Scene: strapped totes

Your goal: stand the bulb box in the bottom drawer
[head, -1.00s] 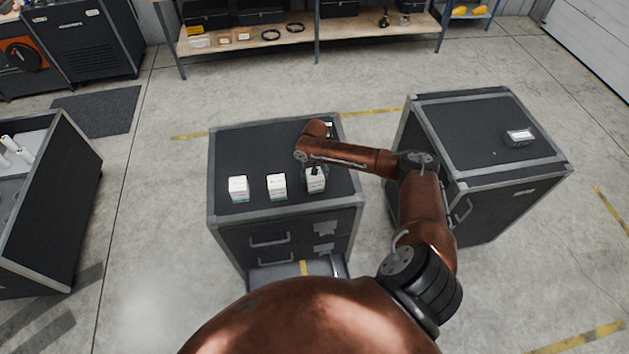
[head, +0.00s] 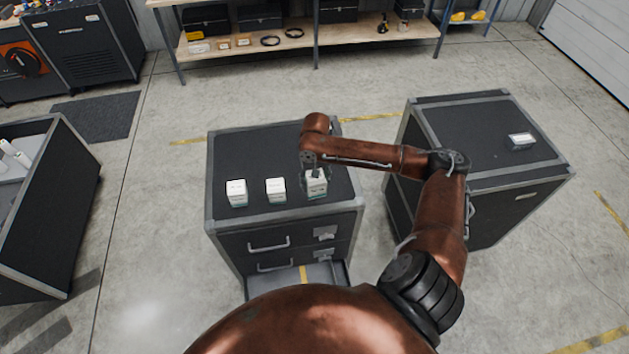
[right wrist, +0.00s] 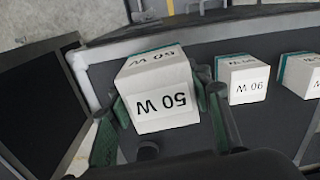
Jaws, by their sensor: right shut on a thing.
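Three white bulb boxes with teal lower parts stand in a row on the dark drawer cabinet (head: 262,150): a left box (head: 236,193), a middle box (head: 276,190) and a right box (head: 316,186). My right gripper (head: 315,172) is shut on the right box from above. In the right wrist view this box (right wrist: 160,90) reads "50 W" and sits between the fingers; I cannot tell whether it is clear of the top. The bottom drawer (head: 325,271) is pulled out, grey inside with a yellow strip; my body hides its front part. My left gripper is not in view.
The two other boxes stand close beside the held one; one (right wrist: 242,80) shows in the right wrist view. A second dark cabinet (head: 480,130) stands to the right with a small white-topped item (head: 521,141) on it. An open-topped bin (head: 50,210) stands at left.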

